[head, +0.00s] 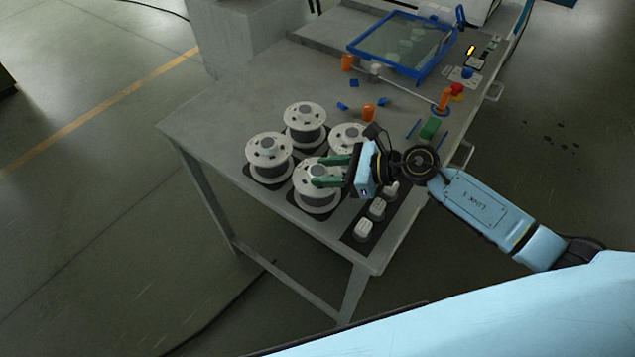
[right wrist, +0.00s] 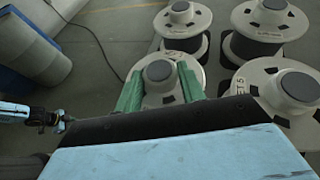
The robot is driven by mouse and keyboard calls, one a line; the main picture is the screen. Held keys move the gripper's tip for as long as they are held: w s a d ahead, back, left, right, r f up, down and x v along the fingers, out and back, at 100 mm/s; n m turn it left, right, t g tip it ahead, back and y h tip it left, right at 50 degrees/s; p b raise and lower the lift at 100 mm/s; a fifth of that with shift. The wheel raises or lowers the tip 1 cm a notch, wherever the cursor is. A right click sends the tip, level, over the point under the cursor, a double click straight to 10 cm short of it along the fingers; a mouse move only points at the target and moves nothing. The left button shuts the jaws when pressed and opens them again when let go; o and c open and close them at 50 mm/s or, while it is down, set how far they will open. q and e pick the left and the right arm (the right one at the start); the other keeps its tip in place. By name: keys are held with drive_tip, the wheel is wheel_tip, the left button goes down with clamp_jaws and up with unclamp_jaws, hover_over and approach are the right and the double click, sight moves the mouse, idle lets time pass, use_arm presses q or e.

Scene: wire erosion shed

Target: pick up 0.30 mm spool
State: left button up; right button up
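Several white-flanged wire spools with grey centre hubs stand upright on dark pads on the table. They are a back spool (head: 304,113), a left spool (head: 268,150), a right spool (head: 346,134) partly behind my gripper, and a front spool (head: 316,201). I cannot read a 0.30 mm marking on any. My right gripper (head: 331,171) is over the front spool, its green fingers apart. In the right wrist view, the fingers lie on either side of the front spool's hub (right wrist: 159,72), with no clear grip on it.
Small white knobbed pieces (head: 363,230) stand on a dark strip at the table's (head: 215,118) right front edge. Orange posts (head: 368,113), blue bits, a green block (head: 430,127) and a blue-framed panel (head: 404,43) lie farther back. The table's left part is clear.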

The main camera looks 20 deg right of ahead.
clamp_jaws()
drive_tip(key=shift+r, duration=0.15)
